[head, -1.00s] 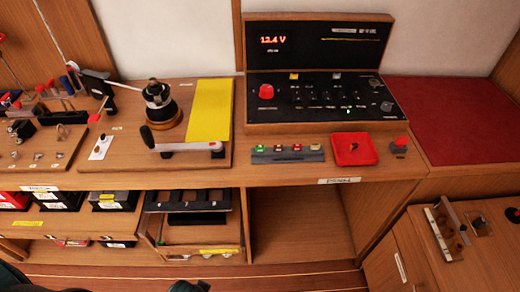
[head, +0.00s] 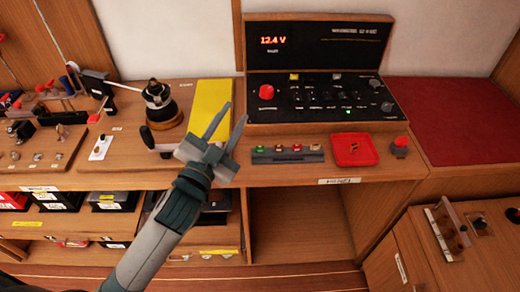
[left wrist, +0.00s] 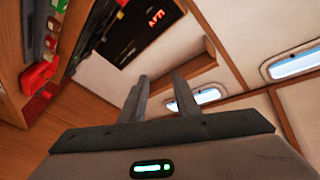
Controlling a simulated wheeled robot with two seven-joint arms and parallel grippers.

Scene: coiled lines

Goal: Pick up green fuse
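The green fuse (head: 260,149) sits at the left end of a grey fuse rack (head: 288,154) on the counter, beside several other coloured fuses. In the left wrist view a rack with green and red pieces shows at the upper left edge, partly cut off. My right gripper is not in view.
A red tray (head: 346,161) holding a small item stands right of the rack, with a red-topped switch (head: 400,146) beyond. The black panel (head: 320,98) rises behind. A yellow sheet (head: 211,92) and a winch (head: 158,106) are left and behind my gripper.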

